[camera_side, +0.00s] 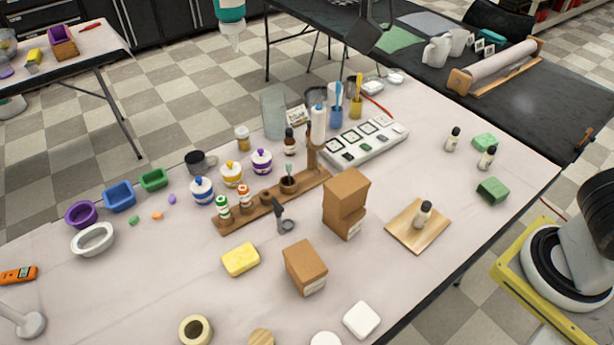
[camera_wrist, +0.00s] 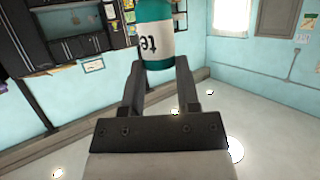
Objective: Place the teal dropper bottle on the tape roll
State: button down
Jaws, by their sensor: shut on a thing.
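The teal dropper bottle (camera_side: 230,14) hangs in the air at the top edge of the side view, its upper part cut off, with its white nozzle pointing down. In the wrist view the bottle (camera_wrist: 154,38) stands between the fingers of my gripper (camera_wrist: 159,68), its label lettering upside down. My gripper is shut on the bottle.
A wooden rack (camera_side: 232,219) with small bottles crosses the middle of the table. The table left of the yellow soap is mostly clear.

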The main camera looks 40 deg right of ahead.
jog(key=s+a+n+g+y, duration=0.3)
jog(key=s+a+n, duration=0.1)
jog(key=s+a, duration=0.5)
notch_tip(320, 180, down, 39)
jog(key=shift+s+d+r, duration=0.15)
jog(key=shift+r, duration=0.05)
dwell(0.4)
jog(key=w+a+f, duration=0.9)
jog(key=shift+w+a+f, duration=0.15)
jog(key=shift+a, duration=0.25)
dwell(0.3)
